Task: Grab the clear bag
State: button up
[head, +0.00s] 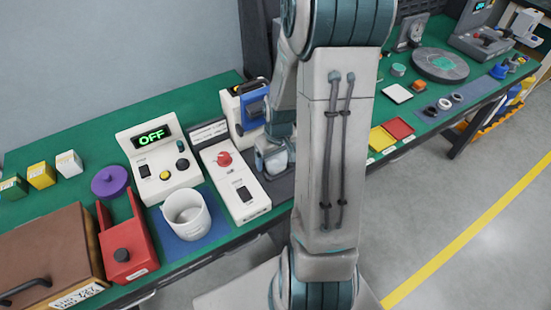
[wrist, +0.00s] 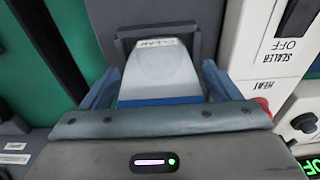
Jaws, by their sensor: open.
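In the wrist view, a pale, whitish-grey bag (wrist: 160,68) with small lettering at its far end and a blue band at its near end lies between my gripper's fingers. The lettering is too small to read surely, but it resembles "CLEAR". My gripper (wrist: 160,78) is open, with one blue-grey finger on each side of the bag. I cannot tell whether either finger touches it. In the head view, my gripper (head: 272,160) is low beside the white sealer, partly covered by my arm.
A dark grey holder (wrist: 125,48) frames the bag's far end. The white sealer (head: 238,186) with a red knob stands close left of my gripper in the head view. A blue-and-white device (head: 243,106) stands just behind. A white cup (head: 187,216) is farther left.

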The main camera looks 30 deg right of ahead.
jog(key=c, duration=1.1)
jog(key=shift+o, duration=0.2)
jog(key=shift+r, duration=0.1)
